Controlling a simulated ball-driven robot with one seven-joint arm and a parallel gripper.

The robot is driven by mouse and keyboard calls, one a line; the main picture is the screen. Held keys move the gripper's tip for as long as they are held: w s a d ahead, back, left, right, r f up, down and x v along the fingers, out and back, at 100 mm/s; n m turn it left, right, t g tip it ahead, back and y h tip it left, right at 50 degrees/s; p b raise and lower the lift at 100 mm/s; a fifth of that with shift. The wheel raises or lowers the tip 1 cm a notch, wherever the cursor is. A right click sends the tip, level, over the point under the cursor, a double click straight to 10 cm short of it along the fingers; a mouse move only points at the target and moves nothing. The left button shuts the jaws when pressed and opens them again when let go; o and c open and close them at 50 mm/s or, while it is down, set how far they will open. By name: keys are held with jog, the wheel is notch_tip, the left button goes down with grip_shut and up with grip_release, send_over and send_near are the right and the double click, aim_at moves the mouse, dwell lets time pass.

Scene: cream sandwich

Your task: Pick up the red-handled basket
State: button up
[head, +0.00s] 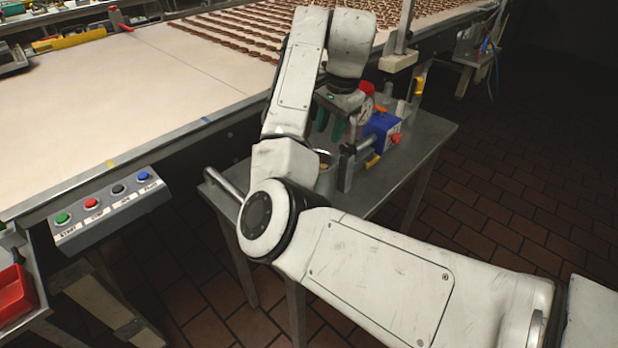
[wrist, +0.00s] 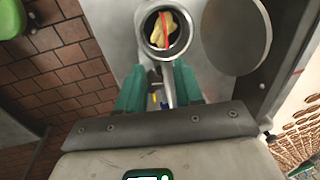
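My gripper (wrist: 160,88) has green fingers that stand apart, open, with nothing clearly held between them. In the head view my gripper (head: 331,122) hangs over a small metal side table (head: 425,150), partly hidden by my arm. A round metal container (wrist: 148,42) lies just beyond the fingertips in the wrist view, with something yellow inside and a thin red strip (wrist: 164,30) across it. I cannot tell whether this is the red-handled basket. Its metal rim (head: 324,155) shows partly behind my arm in the head view.
A blue device (head: 381,130) with red and yellow parts stands on the side table, close right of my gripper. A conveyor (head: 150,75) with rows of brown biscuits runs behind. A button panel (head: 108,208) and a red bin (head: 14,296) are at left.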

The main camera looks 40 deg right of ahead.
jog(key=w+f, duration=0.1)
jog(key=f, duration=0.2)
jog(key=w+f, duration=0.1)
jog(key=f, duration=0.2)
jog(key=w+f, duration=0.1)
jog(key=f, duration=0.3)
jog(key=shift+a+p, duration=0.3)
jog(key=shift+p, duration=0.05)
grip_shut()
dwell(1.2)
